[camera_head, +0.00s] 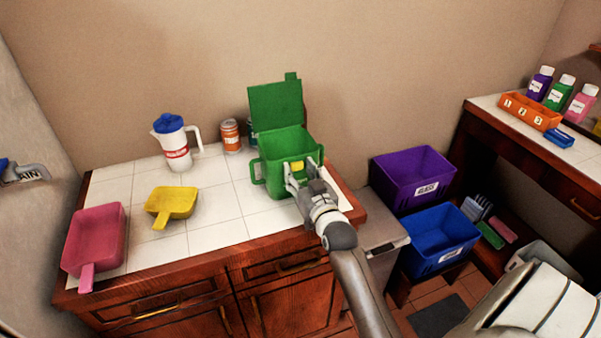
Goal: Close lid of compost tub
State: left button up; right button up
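The green compost tub (277,145) stands on the white tiled counter near its right end. Its green lid (275,106) is open and stands up at the back of the tub. Something yellow (297,166) shows at the tub's front right, partly hidden by my gripper. My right gripper (303,179) is at the tub's front right side, and its fingers look spread apart. I cannot tell whether it touches the tub. My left gripper is not in view.
A white pitcher (177,150) with a blue lid, a yellow scoop (172,204) and a pink scoop (96,238) are on the counter's left. Purple (413,178) and blue (438,240) bins are to the right.

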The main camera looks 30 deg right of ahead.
grip_shut()
jog(key=shift+w+p, duration=0.1)
jog(key=shift+p, duration=0.35)
jog(key=shift+o, duration=1.7)
grip_release()
jog(key=v, duration=1.2)
